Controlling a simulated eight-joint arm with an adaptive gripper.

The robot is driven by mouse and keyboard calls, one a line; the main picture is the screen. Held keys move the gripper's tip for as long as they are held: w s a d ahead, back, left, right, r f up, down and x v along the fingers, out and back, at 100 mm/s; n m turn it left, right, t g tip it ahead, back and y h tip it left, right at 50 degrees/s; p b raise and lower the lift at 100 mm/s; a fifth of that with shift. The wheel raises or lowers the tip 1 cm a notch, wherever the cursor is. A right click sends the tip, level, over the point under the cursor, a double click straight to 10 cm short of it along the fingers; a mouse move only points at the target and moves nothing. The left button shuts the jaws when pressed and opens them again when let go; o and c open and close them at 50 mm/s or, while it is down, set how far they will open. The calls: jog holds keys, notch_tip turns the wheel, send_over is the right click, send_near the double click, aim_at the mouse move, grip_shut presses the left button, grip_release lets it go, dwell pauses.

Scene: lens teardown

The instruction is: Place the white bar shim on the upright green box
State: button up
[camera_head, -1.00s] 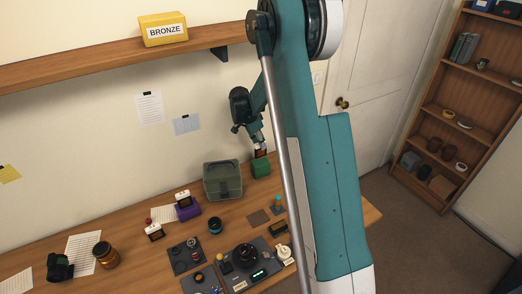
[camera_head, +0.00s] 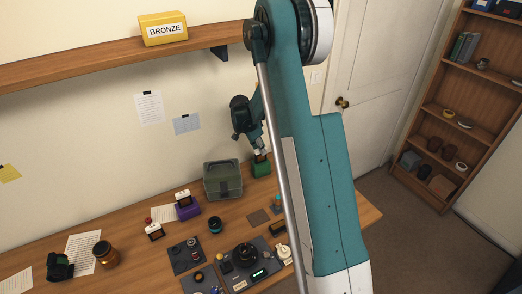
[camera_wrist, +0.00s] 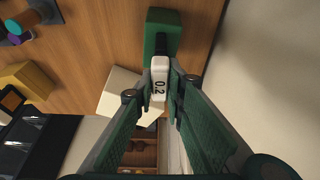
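The white bar shim (camera_wrist: 160,78), marked 0.2, is between my fingertips in the wrist view, with a dark part at its far end. My gripper (camera_wrist: 160,88) appears shut on it. The green box (camera_wrist: 165,20) shows just beyond the shim, which overlaps it in this view. In the head view the green box (camera_head: 262,170) stands near the back edge of the table, and my gripper (camera_head: 260,153) is right above it. I cannot tell whether the shim touches the box.
A grey-green case (camera_head: 222,180) stands close to the left of the green box. A purple box (camera_head: 187,210) carries a white labelled block. Several parts and dark trays cover the table's front. The wall is close behind the green box.

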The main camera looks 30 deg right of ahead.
jog(key=o, duration=0.4)
jog(key=shift+r, duration=0.15)
jog(key=shift+r, duration=0.15)
jog(key=shift+v, duration=5.85)
jog(key=shift+a, duration=0.1)
